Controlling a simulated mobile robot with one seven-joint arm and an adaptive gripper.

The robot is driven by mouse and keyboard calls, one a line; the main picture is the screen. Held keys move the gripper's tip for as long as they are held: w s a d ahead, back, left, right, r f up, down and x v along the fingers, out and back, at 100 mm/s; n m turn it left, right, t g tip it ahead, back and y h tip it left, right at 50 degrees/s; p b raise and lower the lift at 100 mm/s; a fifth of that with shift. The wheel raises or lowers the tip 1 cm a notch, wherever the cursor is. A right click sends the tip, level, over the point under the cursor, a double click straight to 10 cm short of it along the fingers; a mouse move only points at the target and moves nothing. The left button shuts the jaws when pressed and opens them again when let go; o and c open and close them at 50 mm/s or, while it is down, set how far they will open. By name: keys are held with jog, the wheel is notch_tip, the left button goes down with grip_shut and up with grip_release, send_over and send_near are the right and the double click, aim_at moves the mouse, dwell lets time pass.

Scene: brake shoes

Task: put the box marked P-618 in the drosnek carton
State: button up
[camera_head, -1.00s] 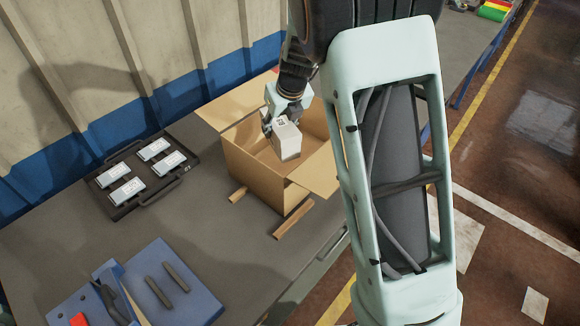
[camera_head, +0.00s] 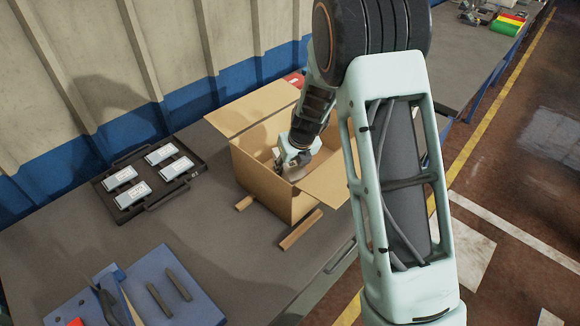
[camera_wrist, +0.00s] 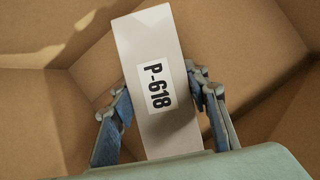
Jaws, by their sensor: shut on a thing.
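A white box marked P-618 (camera_wrist: 157,90) is between the two fingers of my gripper (camera_wrist: 160,108) in the wrist view. My gripper is shut on it, and the label faces the wrist camera. The open cardboard carton (camera_head: 262,178) stands on the bench with its flaps spread. In the head view my gripper (camera_head: 294,166) is down inside the carton's opening, and the box is mostly hidden there. Brown carton walls (camera_wrist: 45,110) surround the box in the wrist view. I cannot read a name on the carton. I cannot tell whether the box touches the carton floor.
A black tray (camera_head: 152,203) with several white labelled boxes (camera_head: 161,153) lies left of the carton. Wooden strips (camera_head: 300,230) lie at the carton's front. A blue board (camera_head: 190,314) with dark bars is at the front left. The bench between is clear.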

jog(key=o, duration=1.6)
jog(key=p+v, duration=0.1)
jog(key=v, duration=1.1)
